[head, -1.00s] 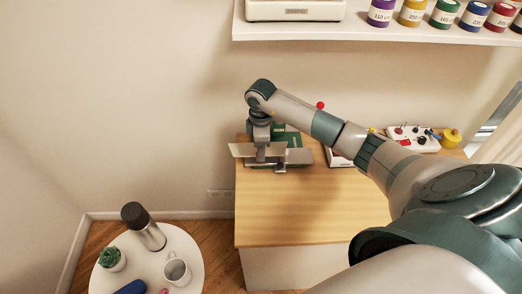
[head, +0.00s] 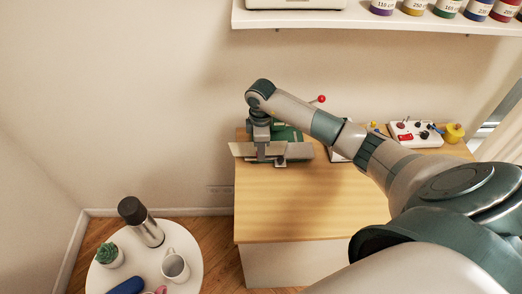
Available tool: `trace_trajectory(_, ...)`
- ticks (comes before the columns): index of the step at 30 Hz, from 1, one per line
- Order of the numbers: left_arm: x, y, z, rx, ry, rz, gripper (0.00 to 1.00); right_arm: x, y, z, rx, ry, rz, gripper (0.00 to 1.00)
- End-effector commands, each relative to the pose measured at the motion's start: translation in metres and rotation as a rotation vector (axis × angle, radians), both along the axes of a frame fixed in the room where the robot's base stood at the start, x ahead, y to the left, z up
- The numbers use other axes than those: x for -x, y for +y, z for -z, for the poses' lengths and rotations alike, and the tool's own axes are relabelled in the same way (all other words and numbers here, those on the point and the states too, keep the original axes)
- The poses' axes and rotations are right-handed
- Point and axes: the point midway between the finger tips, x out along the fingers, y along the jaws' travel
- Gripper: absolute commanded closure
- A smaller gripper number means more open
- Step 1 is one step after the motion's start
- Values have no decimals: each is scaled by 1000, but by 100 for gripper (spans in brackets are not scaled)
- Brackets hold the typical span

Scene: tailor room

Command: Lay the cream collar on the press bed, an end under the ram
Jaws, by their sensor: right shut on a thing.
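The cream collar (head: 241,149) is a flat, pale strip at the left end of the workbench. My right gripper (head: 262,155) is shut on it from above. The press (head: 290,134) is green, with a lever ending in a red knob (head: 321,98), and stands just behind the gripper. A greyish flat piece (head: 300,151) shows to the right of the gripper; I cannot tell whether it is collar or press bed. My gripper and wrist hide the ram, so contact between collar and bed cannot be judged. My left gripper is not in view.
The wooden workbench (head: 295,205) is clear in front of the press. A white board with knobs (head: 415,135) and a yellow item (head: 454,132) stand at its back right. A round side table (head: 190,247) holds a bottle (head: 146,225), mug (head: 175,266) and plant (head: 109,255).

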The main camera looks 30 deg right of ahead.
Motion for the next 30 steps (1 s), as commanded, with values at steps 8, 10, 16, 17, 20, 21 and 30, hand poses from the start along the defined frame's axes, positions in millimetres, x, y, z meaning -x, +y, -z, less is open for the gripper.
trace_trajectory(8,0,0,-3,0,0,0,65,0,0,-1,0,0,0,100)
trace_trajectory(10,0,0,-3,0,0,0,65,0,0,-1,0,0,0,100)
trace_trajectory(16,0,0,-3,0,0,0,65,0,0,0,0,0,0,100)
trace_trajectory(17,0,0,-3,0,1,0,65,0,0,0,0,0,0,100)
trace_trajectory(20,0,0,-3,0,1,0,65,0,0,0,0,0,0,100)
trace_trajectory(21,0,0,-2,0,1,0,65,0,0,0,0,0,0,100)
trace_trajectory(30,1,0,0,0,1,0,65,0,0,5,0,0,0,100)
